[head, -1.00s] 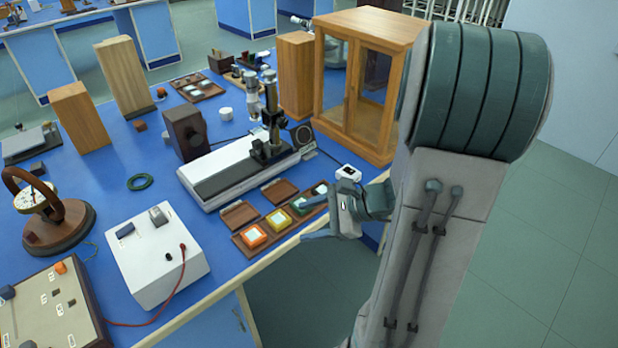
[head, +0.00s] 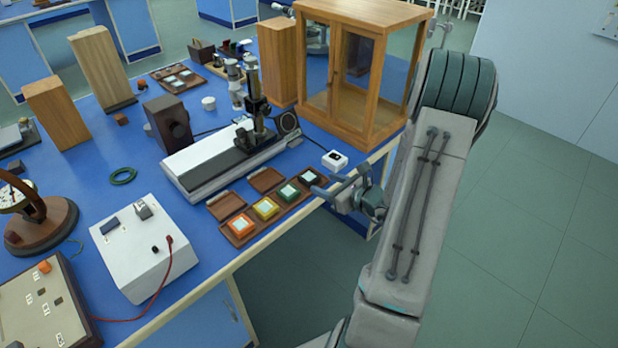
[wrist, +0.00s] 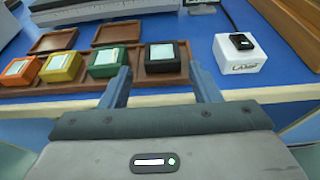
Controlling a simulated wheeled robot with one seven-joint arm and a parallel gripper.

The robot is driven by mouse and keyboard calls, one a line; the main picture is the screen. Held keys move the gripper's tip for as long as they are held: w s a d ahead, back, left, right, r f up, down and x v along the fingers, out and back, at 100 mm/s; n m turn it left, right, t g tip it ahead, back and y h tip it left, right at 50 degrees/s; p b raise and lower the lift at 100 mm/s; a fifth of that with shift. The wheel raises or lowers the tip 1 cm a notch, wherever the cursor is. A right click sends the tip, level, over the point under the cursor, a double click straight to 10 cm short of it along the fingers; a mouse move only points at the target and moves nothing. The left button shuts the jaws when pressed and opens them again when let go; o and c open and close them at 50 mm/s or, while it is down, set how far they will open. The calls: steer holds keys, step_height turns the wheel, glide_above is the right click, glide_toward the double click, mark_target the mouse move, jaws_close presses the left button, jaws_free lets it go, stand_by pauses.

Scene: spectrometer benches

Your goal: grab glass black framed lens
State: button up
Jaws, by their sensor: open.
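The black-framed glass lens (head: 309,177) is a small dark square with a pale glass face, in the right end slot of a brown wooden tray (head: 272,221). In the wrist view the same lens (wrist: 166,52) sits just beyond and between my fingertips. Beside it to the left are green (wrist: 106,62), yellow (wrist: 61,67) and orange (wrist: 20,71) framed ones. My gripper (head: 329,185) is open and empty at the bench's front edge, close to the lens. In the wrist view my gripper (wrist: 158,82) has its fingers spread apart, with no visible contact on the lens.
A white box with a black top (head: 334,161) stands right of the tray, and a glass-fronted wooden cabinet (head: 350,85) behind it. Open brown lids lie behind the tray. A long instrument (head: 215,160) is further back. The floor at right is clear.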

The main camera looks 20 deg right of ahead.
mark_target(311, 177)
steer(key=p+x, duration=0.1)
steer(key=x, duration=0.4)
steer(key=shift+w+f, duration=0.15)
steer(key=shift+w, duration=0.2)
steer(key=c, duration=0.7)
